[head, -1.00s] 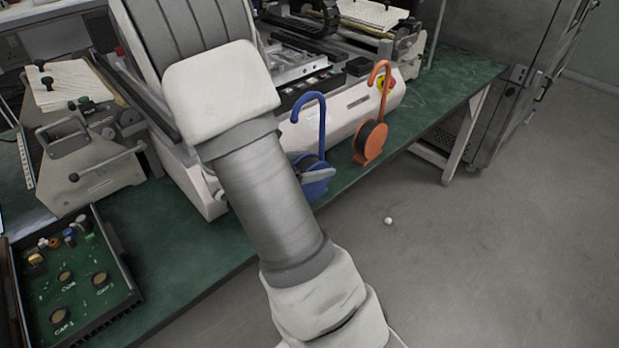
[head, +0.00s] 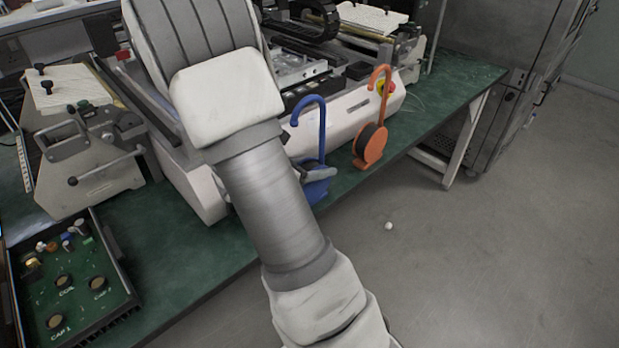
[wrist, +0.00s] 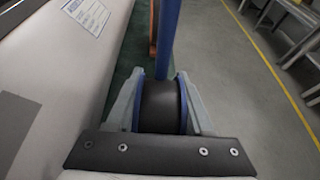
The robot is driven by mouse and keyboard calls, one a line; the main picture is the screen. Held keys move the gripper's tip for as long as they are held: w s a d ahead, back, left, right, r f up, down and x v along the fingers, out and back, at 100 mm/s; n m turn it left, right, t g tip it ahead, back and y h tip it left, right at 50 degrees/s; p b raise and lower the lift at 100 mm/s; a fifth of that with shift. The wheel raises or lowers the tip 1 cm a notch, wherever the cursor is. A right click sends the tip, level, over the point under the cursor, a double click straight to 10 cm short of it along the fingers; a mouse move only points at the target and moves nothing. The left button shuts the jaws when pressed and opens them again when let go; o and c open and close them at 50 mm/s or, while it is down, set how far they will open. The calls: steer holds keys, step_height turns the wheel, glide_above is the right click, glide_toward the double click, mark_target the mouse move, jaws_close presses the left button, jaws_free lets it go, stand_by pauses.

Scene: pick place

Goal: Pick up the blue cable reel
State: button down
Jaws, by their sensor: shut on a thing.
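The blue cable reel (head: 318,187) stands upright near the front edge of the green bench, with its hooked handle rising above it. My arm hides part of its left side in the head view. In the wrist view the reel's dark drum (wrist: 160,106) and blue rims sit between the fingers of my gripper (wrist: 160,108). The fingers are shut on the reel from both sides. In the head view a grey fingertip shows at the reel's right side.
An orange cable reel (head: 370,146) stands just beyond the blue one. A white machine (head: 345,112) stands close behind both reels. The green bench (head: 190,262) ends at its front edge. A small white ball (head: 388,226) lies on the floor.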

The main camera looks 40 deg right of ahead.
mark_target(319, 158)
stand_by(0.4)
steer(key=shift+r, duration=0.5)
step_height(319, 158, up, 4)
steer(key=shift+f+p, duration=0.1)
steer(key=shift+p, duration=1)
steer(key=s+r+b, duration=0.4)
steer(key=s+r, duration=0.2)
steer(key=s, duration=0.5)
steer(key=shift+s+a+b, duration=0.25)
steer(key=shift+a+b, duration=0.1)
steer(key=shift+a, duration=0.1)
steer(key=shift+r, duration=0.1)
steer(key=shift+s, duration=0.1)
